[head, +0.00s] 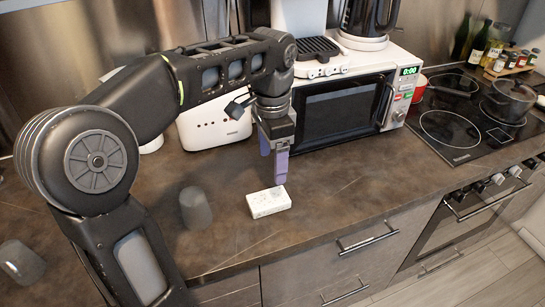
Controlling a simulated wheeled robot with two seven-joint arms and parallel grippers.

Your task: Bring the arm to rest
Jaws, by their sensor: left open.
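My left arm comes in from the left and arches over the counter (345,192). My left gripper (279,180) points down, with purplish fingers, in front of the microwave. It is open, though the gap between its fingers is hard to see from here. A small white box (268,203) lies on the counter just below the fingertips. I see nothing held in the fingers. My right gripper is not in view.
A microwave (335,112) with a coffee machine (300,40) and kettle (370,18) on top stands behind the gripper. A white toaster (212,128) is beside it. A dark cup-like cylinder (195,208) stands left of the box. A cooktop (465,115) with a pot (510,98) is at right.

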